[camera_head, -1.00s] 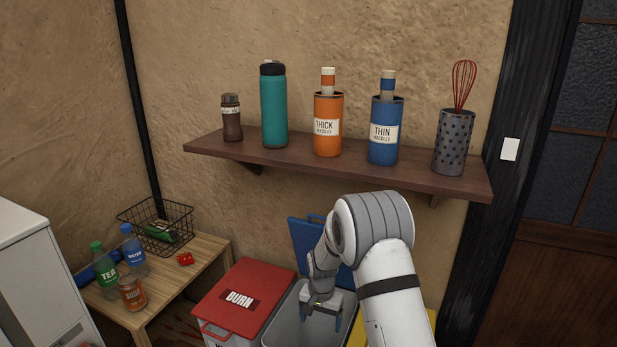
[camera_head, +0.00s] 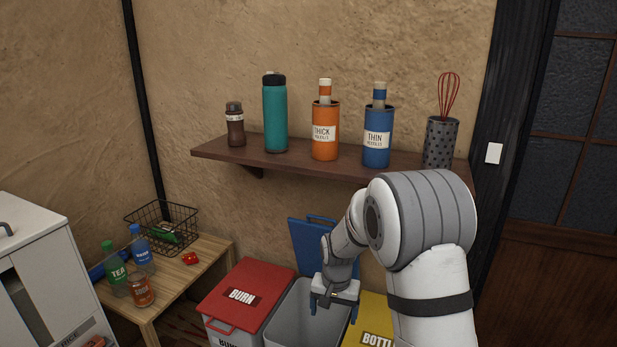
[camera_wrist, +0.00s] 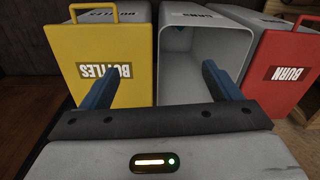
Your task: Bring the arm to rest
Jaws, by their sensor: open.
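My gripper (camera_head: 333,302) hangs over the open grey bin (camera_head: 294,318) in the head view, with my white arm reaching in from the lower right. Its two blue fingers are apart with nothing between them. In the wrist view my gripper (camera_wrist: 162,85) also shows open and empty, with the open bin (camera_wrist: 188,78) beyond the fingers. The inside of the bin that shows looks empty; its bottom is partly hidden.
A red BURN bin (camera_head: 245,293) stands left of the open bin, a yellow BOTTLES bin (camera_head: 372,318) right. A blue lid (camera_head: 308,247) stands raised behind. Above is a shelf (camera_head: 215,150) with bottles and canisters. A wooden table (camera_head: 208,254) holds bottles and a wire basket (camera_head: 150,225).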

